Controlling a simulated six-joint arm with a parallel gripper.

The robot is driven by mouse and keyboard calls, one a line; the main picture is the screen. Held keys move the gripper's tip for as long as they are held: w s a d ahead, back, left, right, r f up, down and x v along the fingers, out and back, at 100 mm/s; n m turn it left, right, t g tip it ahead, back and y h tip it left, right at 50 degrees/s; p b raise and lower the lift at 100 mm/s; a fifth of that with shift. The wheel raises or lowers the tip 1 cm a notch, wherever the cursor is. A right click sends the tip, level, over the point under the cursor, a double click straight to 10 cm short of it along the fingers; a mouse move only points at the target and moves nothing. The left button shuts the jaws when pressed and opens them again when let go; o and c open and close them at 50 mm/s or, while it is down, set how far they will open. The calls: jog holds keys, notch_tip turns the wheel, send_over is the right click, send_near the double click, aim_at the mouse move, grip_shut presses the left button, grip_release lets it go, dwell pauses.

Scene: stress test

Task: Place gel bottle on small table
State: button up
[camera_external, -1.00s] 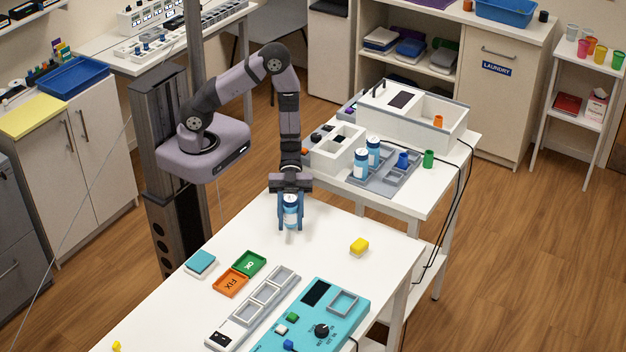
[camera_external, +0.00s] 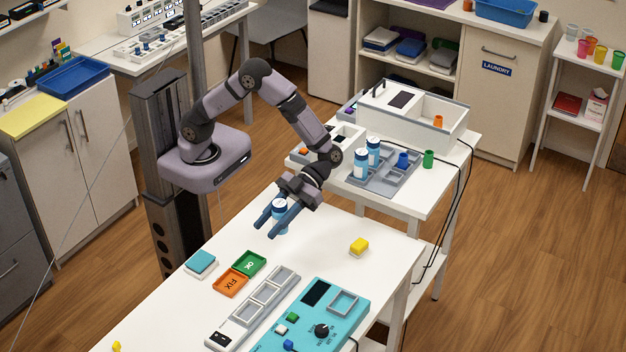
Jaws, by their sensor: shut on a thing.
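A blue and white bottle (camera_external: 280,206) is between the blue fingers of my gripper (camera_external: 269,227), which is shut on it. The fingers now slant down to the left, over the far part of the white front table (camera_external: 325,232). The bottle's lower part is partly hidden by the fingers, and I cannot tell whether it touches the tabletop. Two similar blue and white bottles, one nearer (camera_external: 361,165) and one behind it (camera_external: 373,150), stand upright on a grey tray on the table behind. A small white stand (camera_external: 562,95) with cups on top is at the far right.
A yellow block (camera_external: 359,246) lies right of my gripper. Green (camera_external: 249,263) and orange (camera_external: 231,283) trays, a teal box (camera_external: 201,262), a grey slotted rack (camera_external: 252,309) and a teal control panel (camera_external: 318,325) occupy the nearer tabletop. A green cup (camera_external: 428,159) stands on the table behind.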

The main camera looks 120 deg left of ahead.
jog(key=shift+s+r, duration=0.15)
jog(key=shift+f+p, duration=0.45)
jog(key=shift+f, duration=4.6)
jog(key=shift+f, duration=0.2)
jog(key=o, duration=0.9)
jog(key=shift+t, duration=0.3)
